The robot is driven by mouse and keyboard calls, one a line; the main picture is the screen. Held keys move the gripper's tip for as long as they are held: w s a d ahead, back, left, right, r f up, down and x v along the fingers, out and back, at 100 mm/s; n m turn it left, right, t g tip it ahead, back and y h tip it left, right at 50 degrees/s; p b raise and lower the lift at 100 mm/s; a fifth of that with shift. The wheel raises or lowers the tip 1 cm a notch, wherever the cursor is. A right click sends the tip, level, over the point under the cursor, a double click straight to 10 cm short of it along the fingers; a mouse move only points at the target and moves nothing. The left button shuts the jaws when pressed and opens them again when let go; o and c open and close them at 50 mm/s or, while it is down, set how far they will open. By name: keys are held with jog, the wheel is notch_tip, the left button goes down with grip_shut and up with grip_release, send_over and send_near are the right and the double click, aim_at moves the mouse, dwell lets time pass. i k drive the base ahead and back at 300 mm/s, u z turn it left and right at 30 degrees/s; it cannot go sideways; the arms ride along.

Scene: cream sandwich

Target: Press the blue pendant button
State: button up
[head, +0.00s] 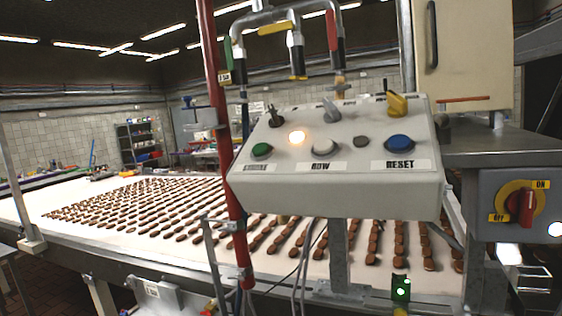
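A pale grey control box (340,190) with a sloped face stands right of centre. A round blue button (399,141) sits at the right of its face, above a label reading RESET. To its left are a small dark button (361,141), a white button (325,146) and a green button (262,150). A lit orange-white lamp (297,137) is above the white button. A yellow knob (397,105) is above the blue button. My gripper does not show in this view, and nothing is seen touching the blue button.
A red pipe (228,170) rises just left of the box. A grey box with a red and yellow ON/OFF switch (521,204) is at right. A wide white conveyor (120,235) carries many brown biscuits behind. A small device with green lights (401,288) is below.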

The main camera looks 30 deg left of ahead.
aim_at(399, 142)
jog(key=z, duration=2.1)
jog(key=k, duration=1.85)
jog(key=u, duration=1.85)
jog(key=i, duration=1)
